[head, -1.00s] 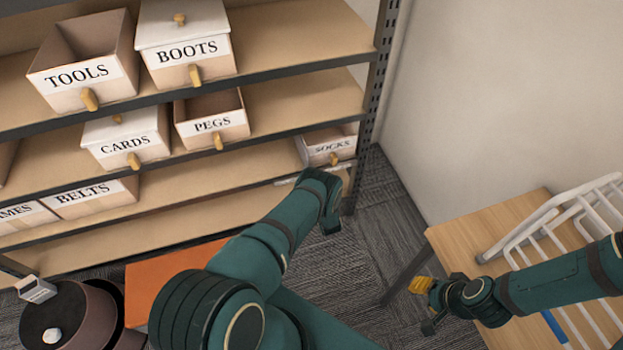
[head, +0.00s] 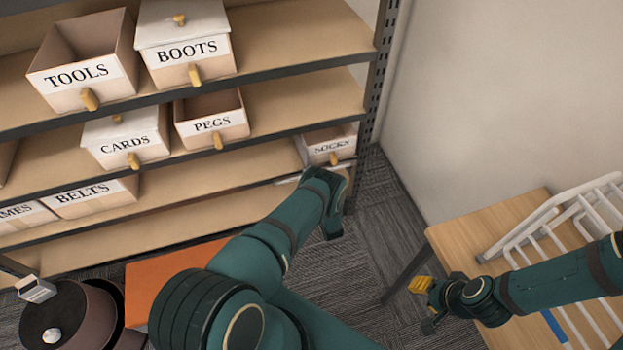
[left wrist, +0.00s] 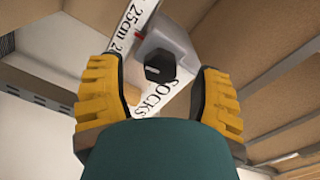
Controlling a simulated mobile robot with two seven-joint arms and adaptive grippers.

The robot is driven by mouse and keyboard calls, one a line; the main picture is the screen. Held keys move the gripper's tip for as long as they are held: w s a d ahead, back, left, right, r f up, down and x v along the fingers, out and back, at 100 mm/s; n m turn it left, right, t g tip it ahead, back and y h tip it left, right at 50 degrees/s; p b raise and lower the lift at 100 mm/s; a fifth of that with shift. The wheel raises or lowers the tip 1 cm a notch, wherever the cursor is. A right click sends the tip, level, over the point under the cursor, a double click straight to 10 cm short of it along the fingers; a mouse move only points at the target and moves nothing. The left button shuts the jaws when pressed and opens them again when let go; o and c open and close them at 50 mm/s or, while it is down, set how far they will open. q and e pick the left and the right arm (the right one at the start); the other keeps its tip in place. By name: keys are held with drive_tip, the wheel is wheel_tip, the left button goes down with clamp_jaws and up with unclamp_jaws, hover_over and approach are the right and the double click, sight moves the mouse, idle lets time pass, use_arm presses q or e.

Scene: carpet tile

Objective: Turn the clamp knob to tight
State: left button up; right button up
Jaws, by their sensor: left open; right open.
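The clamp knob (left wrist: 155,72) is dark and six-sided, on a light grey clamp body (left wrist: 172,42) in the left wrist view. A small red mark shows on the clamp's left side. The clamp sits by a white strip (left wrist: 136,20) printed "25cm". My left gripper (left wrist: 158,67) is open, with its yellow fingers on either side of the knob and a visible gap to each. I cannot tell how deep the knob lies between them. In the head view my left arm hides the clamp and fingers. My right gripper (head: 424,304) is open and empty by the table.
The SOCKS bin (head: 331,149) is at the shelf's right end, close to my left wrist. The shelf post (head: 376,85) stands right of it. A wooden table (head: 450,240) with a white rack (head: 550,228) is at the right. Carpet between is clear.

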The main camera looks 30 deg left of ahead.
use_arm(q)
drive_tip(key=v, duration=1)
drive_tip(key=s+d+r+n+g+h, duration=0.1)
drive_tip(key=d+r+n+g+h, duration=0.3)
drive_tip(key=d+r+h, duration=0.5)
drive_tip(key=s+d+r+g+h, duration=0.3)
drive_tip(key=s+d+r+h, duration=0.1)
drive_tip(key=s, duration=0.4)
drive_tip(key=s+d+r+g+h, duration=0.2)
drive_tip(key=s+d+r+h, duration=0.2)
drive_tip(key=s, duration=0.4)
drive_tip(key=shift+s+d+r+g+h, duration=0.25)
drive_tip(key=shift+r+g+h, duration=0.15)
